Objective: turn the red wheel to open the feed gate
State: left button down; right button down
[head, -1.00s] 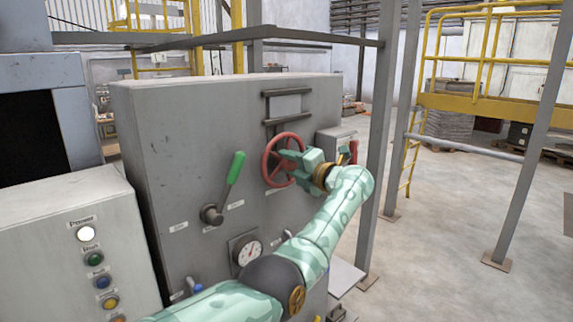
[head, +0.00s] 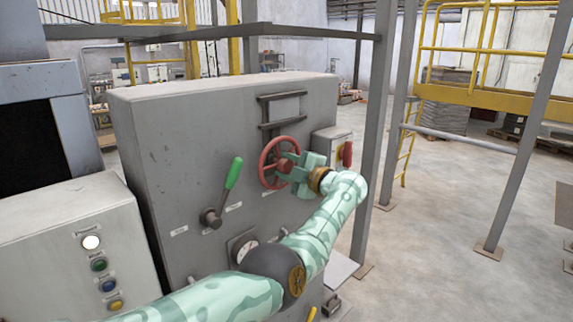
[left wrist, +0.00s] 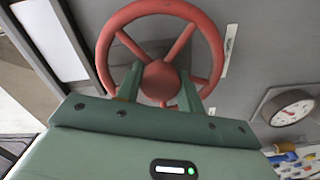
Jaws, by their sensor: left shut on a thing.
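The red wheel (head: 264,160) is mounted upright on the front of the grey machine cabinet, below a small framed window. In the left wrist view its rim, spokes and round hub (left wrist: 160,80) show clearly. My left gripper (head: 290,166) comes at the wheel from the right. In the left wrist view the two green fingers (left wrist: 160,88) stand either side of the hub, shut on it. The framed feed gate window (head: 284,108) is above the wheel; I cannot tell its gate position. My right gripper is not in view.
A green-handled lever (head: 233,173) sits left of the wheel, and a gauge (head: 243,245) is below, partly behind my arm. A box with a red handle (head: 347,154) is at the right. A grey post (head: 376,140) stands close right of my arm. A button console (head: 75,235) is at left.

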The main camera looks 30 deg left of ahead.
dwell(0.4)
pick_arm(q)
jog(key=c, duration=0.9)
grip_release()
jog(key=shift+w+a, duration=0.1)
jog(key=b+v, duration=0.4)
jog(key=v, duration=1.2)
jog(key=shift+d, duration=0.2)
